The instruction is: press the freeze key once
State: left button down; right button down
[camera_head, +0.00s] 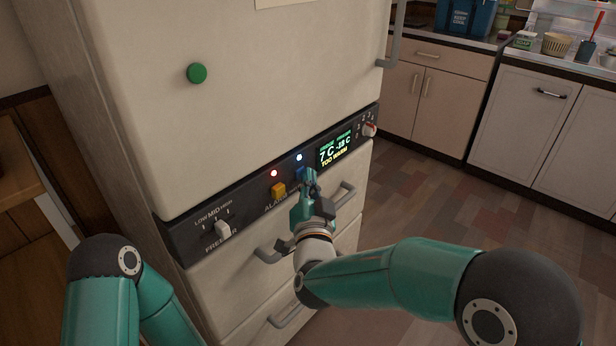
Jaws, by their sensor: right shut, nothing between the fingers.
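The fridge's dark control panel (245,198) runs across the front between the upper door and the drawers. A blue key (301,172) sits on it below a lit blue lamp (299,157); its label is hidden behind my gripper. My right gripper (309,178) is shut and empty, its fingertips right at the blue key. I cannot tell whether they touch it. A yellow key (278,190) marked ALARM is just left, below a lit red lamp (274,173). My left arm shows at the lower left; its gripper is out of view.
A display (335,149) reads 7 C, -18 C and TOO WARM. A knob (369,129) is at the panel's right end, a white freezer slider (223,229) at its left. Drawer handles (268,256) stick out below. Kitchen cabinets (440,100) stand behind right.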

jog(key=shift+s+d, duration=0.1)
dwell(0.3)
jog(key=shift+s+d+b, duration=0.65)
jog(key=shift+d+b, duration=0.1)
jog(key=shift+d, duration=0.15)
jog(key=shift+s+d+b, duration=0.65)
jog(key=shift+s+d, duration=0.1)
jog(key=shift+d, duration=0.3)
jog(key=shift+s+d+b, duration=0.65)
jog(key=shift+s+d, duration=0.05)
jog(key=shift+d, duration=0.3)
